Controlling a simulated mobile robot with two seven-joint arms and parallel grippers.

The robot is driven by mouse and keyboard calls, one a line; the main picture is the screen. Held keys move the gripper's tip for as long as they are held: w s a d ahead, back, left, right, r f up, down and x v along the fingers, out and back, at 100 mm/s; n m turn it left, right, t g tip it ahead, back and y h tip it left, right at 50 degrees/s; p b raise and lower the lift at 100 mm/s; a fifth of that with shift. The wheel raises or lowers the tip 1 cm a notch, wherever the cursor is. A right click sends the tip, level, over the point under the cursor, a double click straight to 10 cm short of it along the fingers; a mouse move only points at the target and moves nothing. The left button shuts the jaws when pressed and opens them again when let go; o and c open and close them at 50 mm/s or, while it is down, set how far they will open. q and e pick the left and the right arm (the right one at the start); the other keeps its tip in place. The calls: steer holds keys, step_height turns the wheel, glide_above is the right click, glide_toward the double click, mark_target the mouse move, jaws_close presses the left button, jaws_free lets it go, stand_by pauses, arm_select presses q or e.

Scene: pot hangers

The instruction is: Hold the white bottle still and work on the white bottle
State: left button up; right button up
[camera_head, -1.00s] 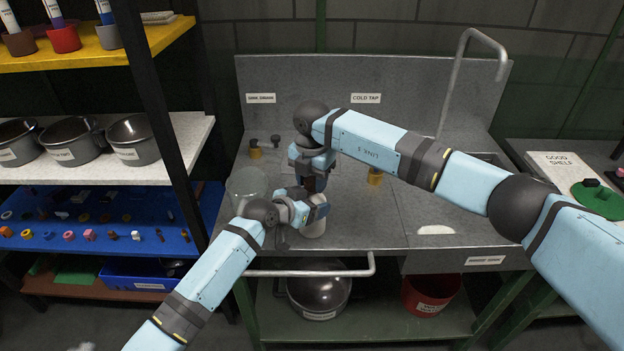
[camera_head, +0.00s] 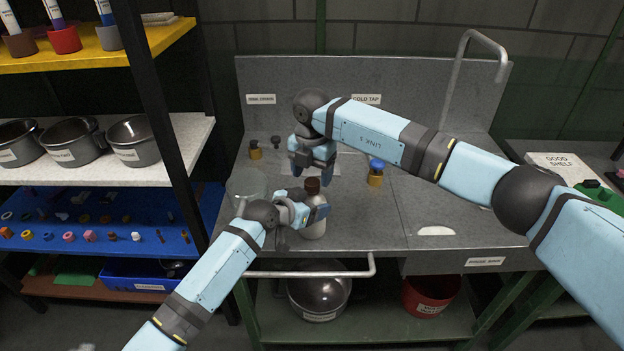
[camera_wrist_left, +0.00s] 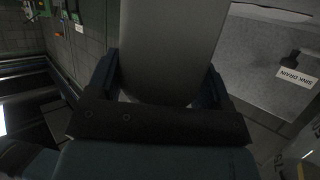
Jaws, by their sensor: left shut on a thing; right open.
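The white bottle (camera_head: 314,229) stands upright near the front edge of the grey bench, with a dark brown cap (camera_head: 312,186) on top. My left gripper (camera_head: 316,211) is shut around the bottle's upper body from the left. In the left wrist view the bottle (camera_wrist_left: 170,40) shows as a pale, dim surface between the two fingers of my left gripper (camera_wrist_left: 158,82). My right gripper (camera_head: 313,164) is open and empty, just above and behind the cap, apart from it as far as I can tell.
A clear glass vessel (camera_head: 246,184) stands left of the bottle. An amber jar with a blue top (camera_head: 376,174) stands to the right, and a smaller amber jar (camera_head: 255,151) at the back left. A rail (camera_head: 310,273) runs along the bench front.

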step_height(320, 180, up, 2)
steer(key=shift+c, duration=0.4)
step_height(320, 180, up, 3)
steer(key=m, duration=0.3)
steer(key=shift+f, duration=3.8)
steer(key=c, duration=0.9)
steer(key=shift+c, duration=0.2)
steer(key=n, duration=0.3)
